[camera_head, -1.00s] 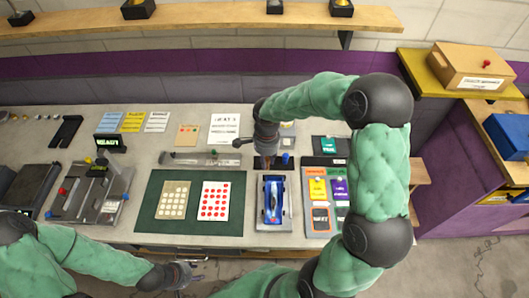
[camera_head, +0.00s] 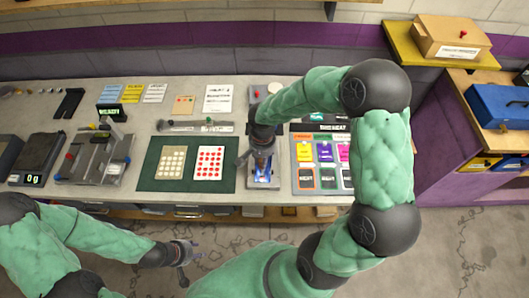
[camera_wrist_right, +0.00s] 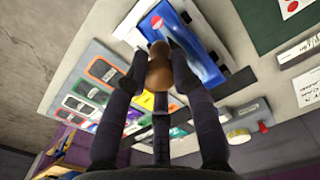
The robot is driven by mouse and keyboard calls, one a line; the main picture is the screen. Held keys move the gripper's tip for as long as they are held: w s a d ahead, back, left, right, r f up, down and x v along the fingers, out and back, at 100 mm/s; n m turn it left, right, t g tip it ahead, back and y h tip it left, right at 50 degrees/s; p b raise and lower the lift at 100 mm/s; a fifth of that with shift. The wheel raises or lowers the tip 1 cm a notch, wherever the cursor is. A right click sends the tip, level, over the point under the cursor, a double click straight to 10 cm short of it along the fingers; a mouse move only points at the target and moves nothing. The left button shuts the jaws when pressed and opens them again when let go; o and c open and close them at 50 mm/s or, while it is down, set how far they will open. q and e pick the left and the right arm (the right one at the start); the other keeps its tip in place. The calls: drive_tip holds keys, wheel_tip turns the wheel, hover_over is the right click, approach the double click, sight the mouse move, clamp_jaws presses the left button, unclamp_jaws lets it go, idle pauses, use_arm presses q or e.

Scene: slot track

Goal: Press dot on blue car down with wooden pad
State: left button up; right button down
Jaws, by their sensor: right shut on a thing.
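The blue car (camera_head: 263,177) sits on a light grey stand at the front of the table. In the right wrist view the car (camera_wrist_right: 196,48) lies just beyond my right gripper, with a red and white dot (camera_wrist_right: 157,22) on it. My right gripper (camera_head: 262,158) is over the car and hides part of it in the head view. It is shut on the brown wooden pad (camera_wrist_right: 160,66), which is close to the car; I cannot tell whether they touch. My left gripper (camera_head: 192,264) is empty, its fingers apart, in front of the table.
A green mat (camera_head: 150,180) with two dotted cards lies left of the car. A board of coloured cards (camera_head: 318,178) lies right of it. A grey fixture (camera_head: 97,158) and a scale (camera_head: 38,158) stand at the left. A blue box (camera_head: 500,105) is on the right shelf.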

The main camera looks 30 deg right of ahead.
drive_tip(key=shift+s+a+f+n, duration=0.15)
drive_tip(key=shift+s+f+n, duration=0.05)
drive_tip(key=shift+s+n, duration=0.2)
drive_tip(key=shift+w+f+b, duration=0.2)
drive_tip(key=shift+f+b, duration=0.3)
drive_tip(key=shift+f, duration=0.25)
drive_tip(key=shift+f+b, duration=1.2)
drive_tip(key=shift+f, duration=1)
drive_tip(key=shift+f+b, duration=0.35)
drive_tip(key=shift+b, duration=0.05)
drive_tip(key=shift+s, duration=0.1)
idle(0.6)
drive_tip(key=shift+r+p, duration=1.95)
drive_tip(key=shift+r, duration=1.55)
